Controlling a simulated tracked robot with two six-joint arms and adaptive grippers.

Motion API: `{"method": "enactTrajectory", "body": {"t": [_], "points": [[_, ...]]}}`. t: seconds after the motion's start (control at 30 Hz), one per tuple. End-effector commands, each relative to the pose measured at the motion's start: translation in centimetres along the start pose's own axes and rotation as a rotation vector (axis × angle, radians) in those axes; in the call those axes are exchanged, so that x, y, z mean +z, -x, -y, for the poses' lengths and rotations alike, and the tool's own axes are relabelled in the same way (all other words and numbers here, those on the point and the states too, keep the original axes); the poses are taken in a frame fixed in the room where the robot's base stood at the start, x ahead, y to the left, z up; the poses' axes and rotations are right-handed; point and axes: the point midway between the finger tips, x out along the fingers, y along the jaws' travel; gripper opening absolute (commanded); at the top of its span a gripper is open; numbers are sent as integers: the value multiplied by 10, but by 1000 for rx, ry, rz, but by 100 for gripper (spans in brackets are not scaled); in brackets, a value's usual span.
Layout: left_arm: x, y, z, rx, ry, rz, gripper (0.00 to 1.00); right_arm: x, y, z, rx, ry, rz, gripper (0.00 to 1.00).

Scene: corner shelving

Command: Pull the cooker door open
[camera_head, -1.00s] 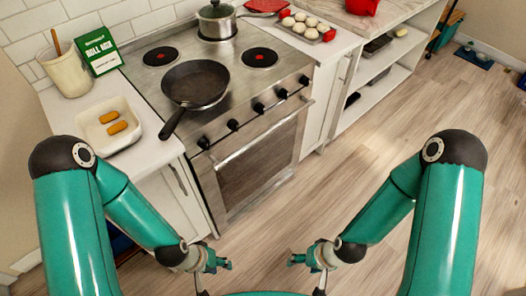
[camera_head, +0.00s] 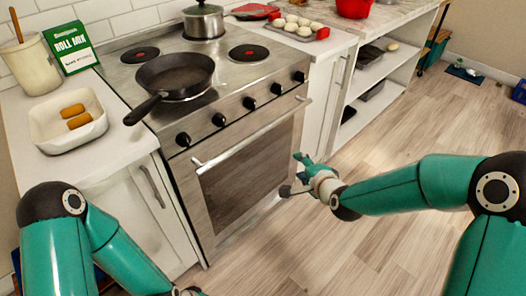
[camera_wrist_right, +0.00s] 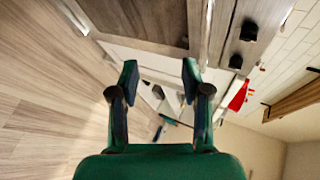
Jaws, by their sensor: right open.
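The cooker (camera_head: 215,120) stands in the middle of the head view, and its oven door (camera_head: 240,180) is shut. The silver door handle (camera_head: 250,132) runs slantwise along the door's top edge. My right gripper (camera_head: 296,172) is open and empty in front of the door's right side, lower in the picture than the handle and apart from it. In the right wrist view its two fingers (camera_wrist_right: 160,78) are spread with nothing between them, and the door (camera_wrist_right: 145,18) shows beyond them at the top. My left arm is at the lower left; its fingers are outside the picture.
A black pan (camera_head: 176,76) and a pot (camera_head: 204,20) stand on the hob. A white dish (camera_head: 50,140) with two brown rolls is on the left counter. Open shelves (camera_head: 390,85) stand to the right. The wooden floor (camera_head: 420,130) in front is mostly clear.

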Motion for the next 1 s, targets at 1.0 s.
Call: {"method": "enactTrajectory", "body": {"t": [1.0], "points": [[-1,-131,47,0,0,-1,40,44,-71,50,-308,67,35,47]]}}
